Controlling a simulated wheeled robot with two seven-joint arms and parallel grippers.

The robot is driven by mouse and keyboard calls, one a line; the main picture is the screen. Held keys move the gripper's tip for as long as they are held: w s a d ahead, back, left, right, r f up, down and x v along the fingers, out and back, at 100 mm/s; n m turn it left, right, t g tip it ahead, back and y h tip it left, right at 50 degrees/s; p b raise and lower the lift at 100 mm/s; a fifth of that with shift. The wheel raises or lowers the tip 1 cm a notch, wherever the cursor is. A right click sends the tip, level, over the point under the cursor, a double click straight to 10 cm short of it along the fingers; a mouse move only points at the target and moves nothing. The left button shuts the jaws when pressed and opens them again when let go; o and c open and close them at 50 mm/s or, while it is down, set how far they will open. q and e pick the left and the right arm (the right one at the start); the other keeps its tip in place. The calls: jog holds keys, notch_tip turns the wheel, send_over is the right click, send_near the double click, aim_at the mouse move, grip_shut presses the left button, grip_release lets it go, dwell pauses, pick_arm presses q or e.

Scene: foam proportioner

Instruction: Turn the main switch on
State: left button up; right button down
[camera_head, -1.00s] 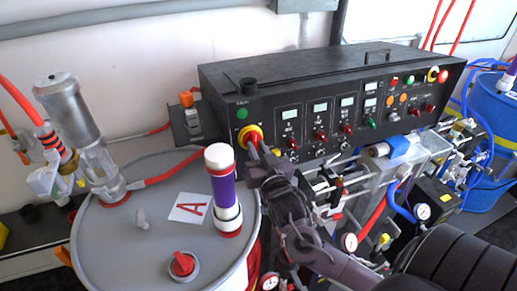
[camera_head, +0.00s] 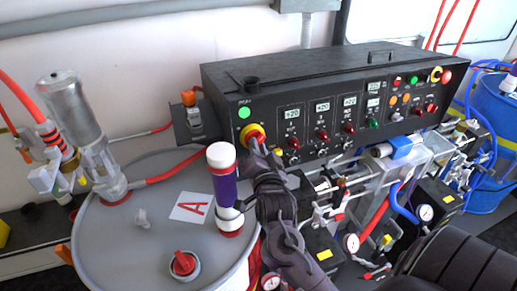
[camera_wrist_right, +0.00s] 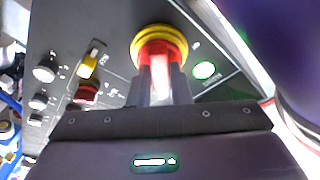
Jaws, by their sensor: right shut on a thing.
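The main switch (camera_head: 250,131) is a red knob on a yellow ring at the left end of the black control panel's front. In the right wrist view its yellow ring (camera_wrist_right: 158,38) shows at the top centre, with the red knob between my fingers. My right gripper (camera_head: 257,148) is shut on this red knob; it also shows in the right wrist view (camera_wrist_right: 160,82). A green lamp (camera_head: 243,113) above the switch glows brightly, and it shows in the right wrist view (camera_wrist_right: 204,70). My left gripper is not in view.
The black control panel (camera_head: 300,80) has lit displays (camera_head: 322,107) reading about +20, with several knobs below. A grey drum (camera_head: 120,215) marked A stands at left, with a white and purple cylinder (camera_head: 222,185) close to my right arm. Hoses and gauges (camera_head: 352,242) crowd the right.

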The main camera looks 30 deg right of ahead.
dwell(0.4)
jog(key=c, duration=1.3)
grip_release()
jog(key=shift+c, duration=0.2)
jog(key=b+v, duration=0.3)
jog(key=v, duration=0.4)
jog(key=shift+s+a, duration=0.15)
jog(key=shift+s, duration=0.2)
